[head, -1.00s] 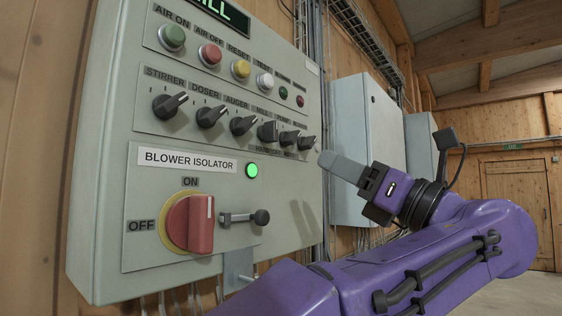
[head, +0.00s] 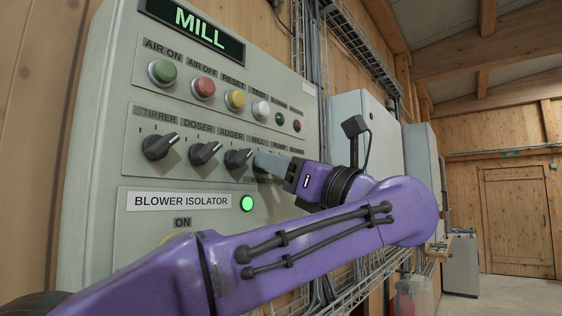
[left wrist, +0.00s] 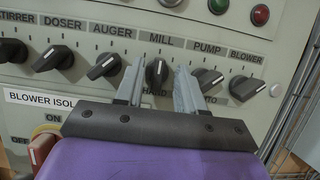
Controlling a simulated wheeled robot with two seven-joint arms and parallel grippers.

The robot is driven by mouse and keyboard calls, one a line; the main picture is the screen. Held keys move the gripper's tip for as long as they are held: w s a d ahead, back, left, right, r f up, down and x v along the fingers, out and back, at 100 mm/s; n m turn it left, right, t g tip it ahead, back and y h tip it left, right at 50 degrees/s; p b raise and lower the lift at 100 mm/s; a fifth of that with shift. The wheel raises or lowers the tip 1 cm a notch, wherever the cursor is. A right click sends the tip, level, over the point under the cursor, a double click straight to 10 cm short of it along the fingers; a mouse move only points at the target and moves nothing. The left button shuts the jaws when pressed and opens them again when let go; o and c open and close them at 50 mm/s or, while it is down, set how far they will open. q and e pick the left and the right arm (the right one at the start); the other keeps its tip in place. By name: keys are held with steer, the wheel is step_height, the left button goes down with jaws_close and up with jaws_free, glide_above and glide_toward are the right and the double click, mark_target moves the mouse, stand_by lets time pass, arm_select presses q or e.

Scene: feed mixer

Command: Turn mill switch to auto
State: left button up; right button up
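The mill switch (left wrist: 157,73) is a black rotary knob under the MILL label on the grey control panel. In the left wrist view its pale pointer line points about straight up, with HAND lettering below it. My left gripper (left wrist: 161,70) is open, its two grey fingers on either side of the knob, with a visible gap on both sides. In the head view my left gripper (head: 262,163) reaches the panel from the right and hides most of the mill switch. My right gripper is in neither view.
The stirrer (head: 158,146), doser (head: 205,152) and auger (head: 238,159) knobs lie left of the mill switch. Pump (left wrist: 210,82) and blower (left wrist: 247,89) knobs sit close on the right. Push buttons are above; the red isolator handle (left wrist: 41,149) is lower left.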

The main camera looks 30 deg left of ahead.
arm_select(q)
steer(key=shift+s, duration=0.1)
jaws_close()
steer(key=shift+s+r+m+t+h+b, duration=0.1)
steer(key=shift+m+t+h+b, duration=0.35)
steer(key=shift+m+t+b, duration=1.15)
steer(key=shift+w+f+m+t+h+b, duration=0.1)
steer(key=shift+m+t+h+b, duration=0.45)
steer(key=shift+m, duration=2.05)
steer(key=shift+s+r+m+t+h+b, duration=0.1)
steer(key=shift+m+t+h+b, duration=0.2)
steer(key=shift+m+t+b, duration=1.3)
steer(key=shift+m+g+p, duration=0.35)
steer(key=shift+m+g, duration=0.35)
steer(key=shift+g, duration=0.05)
steer(key=shift+o, duration=0.3)
jaws_free()
